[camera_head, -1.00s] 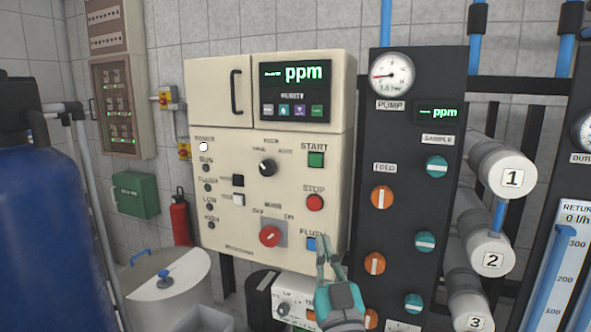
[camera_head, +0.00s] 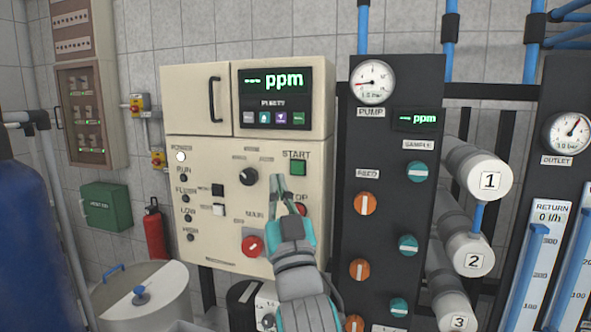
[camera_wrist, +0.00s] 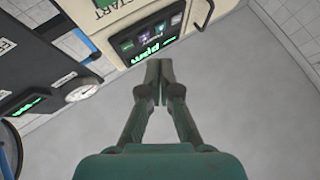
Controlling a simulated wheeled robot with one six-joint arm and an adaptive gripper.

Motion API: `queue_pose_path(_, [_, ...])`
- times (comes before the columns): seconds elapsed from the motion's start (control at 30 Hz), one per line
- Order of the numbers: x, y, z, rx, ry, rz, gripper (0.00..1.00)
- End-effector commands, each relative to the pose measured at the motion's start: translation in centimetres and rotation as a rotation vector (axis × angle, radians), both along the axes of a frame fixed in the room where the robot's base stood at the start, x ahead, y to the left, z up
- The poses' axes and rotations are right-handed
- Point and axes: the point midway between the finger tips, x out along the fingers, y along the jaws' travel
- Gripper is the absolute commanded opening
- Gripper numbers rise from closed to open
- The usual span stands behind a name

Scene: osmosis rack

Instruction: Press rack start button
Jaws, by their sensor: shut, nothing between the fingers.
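I cannot tell whether the tips touch the panel. In the wrist view my gripper (camera_wrist: 158,64) is also shut; the START label (camera_wrist: 122,4) shows at the top edge, and the green button (camera_wrist: 104,5) is cut off beside it.
A red rotary switch (camera_head: 252,246) and a black selector knob (camera_head: 248,176) are close to my gripper. The dark valve panel (camera_head: 385,140) with orange and teal knobs stands to the right. White numbered cylinders (camera_head: 470,170) are beyond it.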

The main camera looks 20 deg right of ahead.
Motion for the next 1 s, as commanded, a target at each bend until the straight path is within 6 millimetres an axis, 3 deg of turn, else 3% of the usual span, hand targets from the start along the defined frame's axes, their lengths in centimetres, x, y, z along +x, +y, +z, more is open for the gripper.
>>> queue_pose_path(0.7, [5.9,-4.3,0.0,-0.001,0.0,-0.001,0.0])
queue_pose_path(1.0, [7.0,-5.2,0.0,0.0,0.0,0.0,0.0])
